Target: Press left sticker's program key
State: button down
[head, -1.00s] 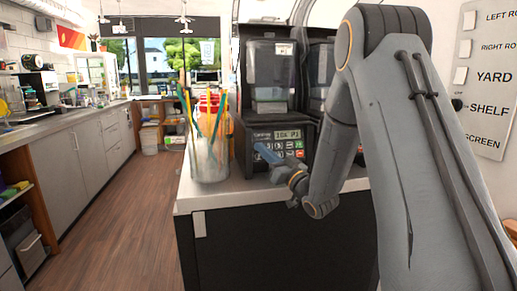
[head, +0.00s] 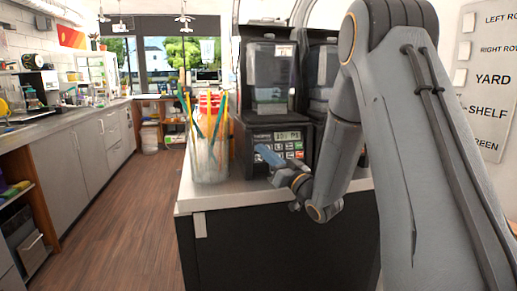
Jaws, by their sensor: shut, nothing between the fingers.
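The left cup sealer (head: 271,78) is a black machine on the counter, with a sloped front panel. Its keypad (head: 293,147) has rows of small keys, with a red and a green one at the right side. A small display (head: 288,136) above the keys is lit, but its text is too small to read surely. My gripper (head: 266,153) is shut and empty. Its bluish tip is in front of the left part of the keypad and hides some keys. I cannot tell whether it touches a key.
A glass jar (head: 209,160) with colored straws stands just left of the sealer, close to my gripper. A second black machine (head: 322,75) stands behind at the right. The counter edge (head: 235,203) runs below my gripper. A labelled switch panel (head: 487,80) is at the right. The wooden floor (head: 125,225) at left is clear.

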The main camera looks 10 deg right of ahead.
jog(key=s, duration=0.2)
jog(key=s+r+p, duration=0.1)
jog(key=shift+s+r, duration=0.2)
jog(key=shift+s, duration=0.2)
dwell(0.6)
